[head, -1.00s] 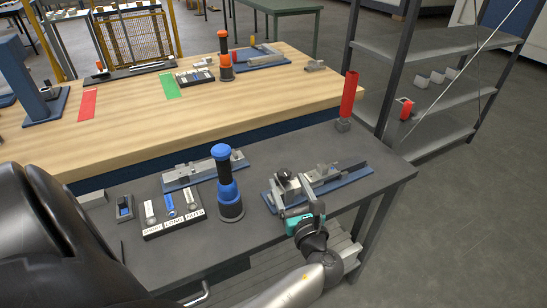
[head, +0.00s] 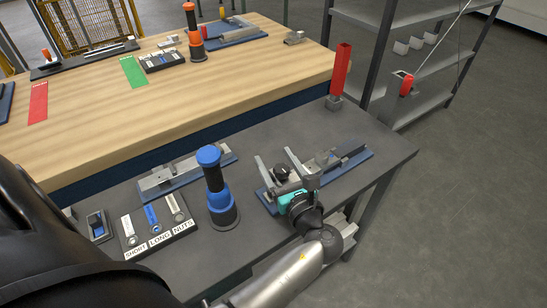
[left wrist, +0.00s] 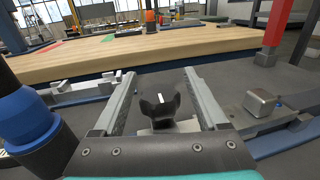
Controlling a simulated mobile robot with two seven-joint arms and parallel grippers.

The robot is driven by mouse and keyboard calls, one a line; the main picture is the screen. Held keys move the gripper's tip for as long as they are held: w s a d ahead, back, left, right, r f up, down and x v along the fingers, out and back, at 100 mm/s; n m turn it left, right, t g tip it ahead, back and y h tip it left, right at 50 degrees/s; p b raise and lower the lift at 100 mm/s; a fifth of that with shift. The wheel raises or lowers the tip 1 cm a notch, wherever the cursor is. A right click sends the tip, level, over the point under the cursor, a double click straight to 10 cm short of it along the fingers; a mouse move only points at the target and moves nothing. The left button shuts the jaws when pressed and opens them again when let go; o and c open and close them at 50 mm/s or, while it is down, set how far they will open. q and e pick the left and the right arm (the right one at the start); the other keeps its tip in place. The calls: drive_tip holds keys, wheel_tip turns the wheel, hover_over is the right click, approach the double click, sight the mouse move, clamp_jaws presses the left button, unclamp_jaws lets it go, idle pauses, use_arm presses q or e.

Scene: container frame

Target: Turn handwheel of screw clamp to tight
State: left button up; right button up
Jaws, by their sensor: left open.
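The screw clamp's blue base (head: 355,160) lies at the right end of the dark table in the head view. Its dark lobed handwheel (head: 282,173) is at the near left end of the clamp. My left gripper (head: 272,154) is open, with its two long grey fingers spread on either side of the handwheel. In the left wrist view the handwheel (left wrist: 168,110) stands between the fingers (left wrist: 158,76), with space on both sides, and neither finger touches it visibly. The clamp's jaws are partly hidden by my gripper. My right gripper is not in view.
A blue-and-black cylindrical tool (head: 215,185) stands close left of my gripper. A labelled tray (head: 160,230) and another blue-based fixture (head: 182,176) lie further left. A red post (head: 340,72) stands behind the clamp. A wooden table (head: 130,110) adjoins behind.

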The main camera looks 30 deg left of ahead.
use_arm(q)
drive_tip(key=shift+c, duration=0.2)
drive_tip(key=shift+c, duration=0.8)
clamp_jaws()
